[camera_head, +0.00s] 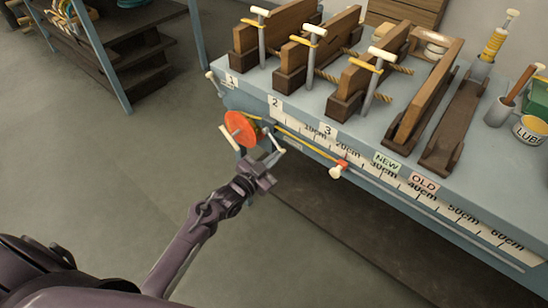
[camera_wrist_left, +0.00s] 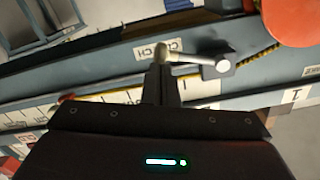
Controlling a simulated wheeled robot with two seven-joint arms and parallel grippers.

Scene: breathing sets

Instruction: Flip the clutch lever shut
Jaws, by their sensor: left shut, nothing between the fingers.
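The clutch lever (camera_wrist_left: 192,58) is a pale metal rod with a round cream knob at its left end and a metal pivot at its right end. It lies across the wrist view beside a label (camera_wrist_left: 158,48) reading CLUTCH, and shows small in the head view (camera_head: 274,144) beside the orange wheel. My left gripper (camera_head: 262,170) is shut and empty in front of the bench edge. In the wrist view its fingertips (camera_wrist_left: 161,72) are right at the lever's knob; I cannot tell whether they touch. My right gripper is not in view.
The orange wheel (camera_head: 240,128) with a crank sits on the bench front. A yellow line runs to a red slider (camera_head: 341,165) along the ruler strip. Wooden holders (camera_head: 365,80) stand on the blue bench top (camera_head: 310,103).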

